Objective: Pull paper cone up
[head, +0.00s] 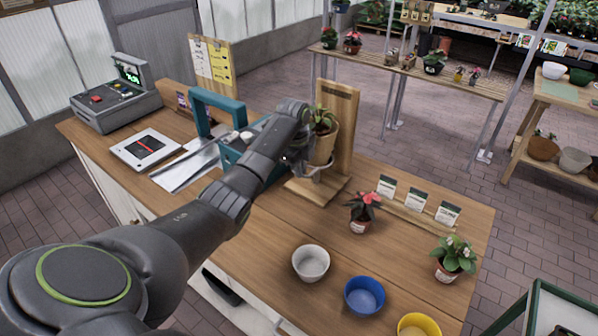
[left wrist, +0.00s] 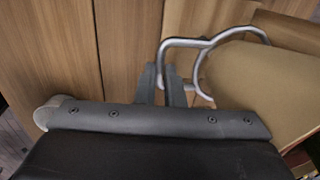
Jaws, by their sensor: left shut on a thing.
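The tan paper cone (head: 322,148) stands in a wooden stand (head: 344,125), with a leafy plant (head: 323,121) showing at its top. A metal wire ring (head: 327,170) goes around the cone's lower part. My left gripper (head: 297,158) is beside the cone, on its left; its fingertips are small and partly hidden there. In the left wrist view the cone (left wrist: 262,92) fills the right side. The left gripper's fingers (left wrist: 162,82) are shut on the wire loop (left wrist: 190,42) of the ring, apart from the paper. My right gripper is not in view.
A teal-handled carrier (head: 215,102), a scale (head: 146,148) and a register (head: 115,95) stand left on the wooden counter (head: 270,225). A pink-flowered pot (head: 361,212), seed packets (head: 418,202) and white (head: 311,262), blue (head: 364,296) and yellow (head: 418,326) bowls are right and in front.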

